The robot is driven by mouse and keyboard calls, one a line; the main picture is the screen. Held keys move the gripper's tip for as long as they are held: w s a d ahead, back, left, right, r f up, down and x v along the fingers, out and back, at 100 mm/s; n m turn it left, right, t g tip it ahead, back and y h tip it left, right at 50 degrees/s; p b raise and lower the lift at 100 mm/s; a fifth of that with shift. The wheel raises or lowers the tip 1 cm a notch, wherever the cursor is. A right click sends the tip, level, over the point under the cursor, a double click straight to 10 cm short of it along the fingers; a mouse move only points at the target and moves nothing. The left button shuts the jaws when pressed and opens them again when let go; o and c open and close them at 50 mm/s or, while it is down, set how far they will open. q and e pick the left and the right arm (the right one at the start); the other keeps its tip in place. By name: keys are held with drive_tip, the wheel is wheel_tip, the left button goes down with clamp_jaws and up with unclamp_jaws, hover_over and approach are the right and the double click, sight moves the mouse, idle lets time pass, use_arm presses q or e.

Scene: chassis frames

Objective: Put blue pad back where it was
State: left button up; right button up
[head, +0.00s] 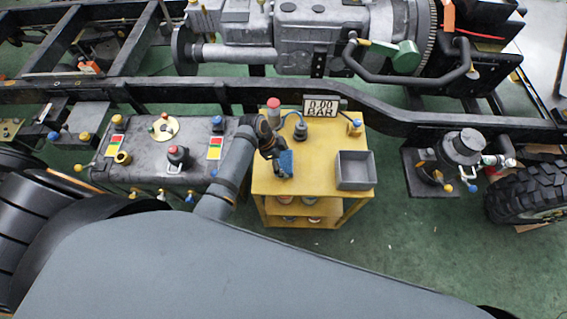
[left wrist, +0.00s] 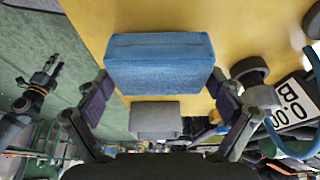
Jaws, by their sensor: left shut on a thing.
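The blue pad (head: 287,163) is a small soft-looking block at the left part of the yellow cart top. My left gripper (head: 281,154) reaches over the cart from the left and is shut on the pad. In the left wrist view the blue pad (left wrist: 160,62) sits between the two fingers of the left gripper (left wrist: 160,84), one finger at each end. I cannot tell whether the pad touches the cart top.
The yellow cart (head: 318,182) bears an open, empty-looking grey tray (head: 355,170) at its right; the tray (left wrist: 155,118) also shows in the left wrist view. A pressure display (head: 321,107) and a red-topped cylinder (head: 274,110) stand at the back. Bare cart top lies between pad and tray.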

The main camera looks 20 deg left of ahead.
use_arm(q)
wheel_tip(320, 180, down, 2)
drive_tip(key=shift+a+f, duration=0.1)
drive_tip(key=shift+f, duration=0.15)
drive_tip(key=shift+s, duration=0.1)
drive_tip(key=o, duration=0.8)
drive_tip(key=shift+c, duration=0.2)
drive_tip(key=v, duration=1.2)
drive_tip(key=shift+s, duration=0.1)
